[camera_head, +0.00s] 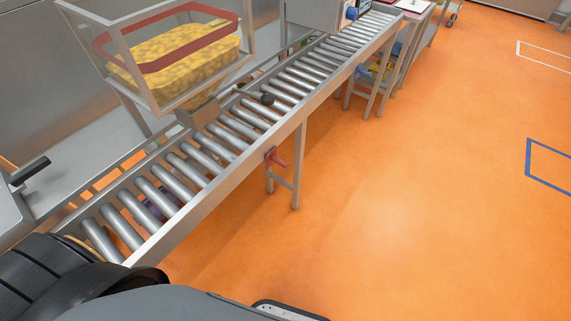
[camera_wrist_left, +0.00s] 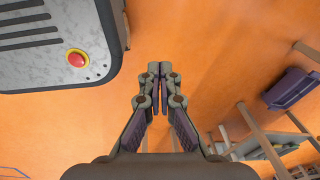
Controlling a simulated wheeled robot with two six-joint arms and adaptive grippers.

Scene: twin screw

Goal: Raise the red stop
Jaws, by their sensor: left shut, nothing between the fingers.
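A small red stop (camera_head: 275,158) is mounted on the near side rail of the roller conveyor (camera_head: 205,190), beside a support leg, in the head view. It appears to hang at or below the rail's lower edge. My left gripper (camera_wrist_left: 160,68) is shut and empty in the left wrist view, with orange floor behind its fingertips. The fingers are not visible in the head view, so I cannot tell their distance from the stop; the stop is not identifiable in the wrist view. My right gripper is in neither view.
A metal-framed bin of yellow pieces (camera_head: 180,60) stands over the conveyor's far side. A dark knob (camera_head: 267,99) sits among the rollers. The wrist view shows a purple bin (camera_wrist_left: 292,88) and a panel's red button (camera_wrist_left: 76,59). Orange floor right of the conveyor is clear.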

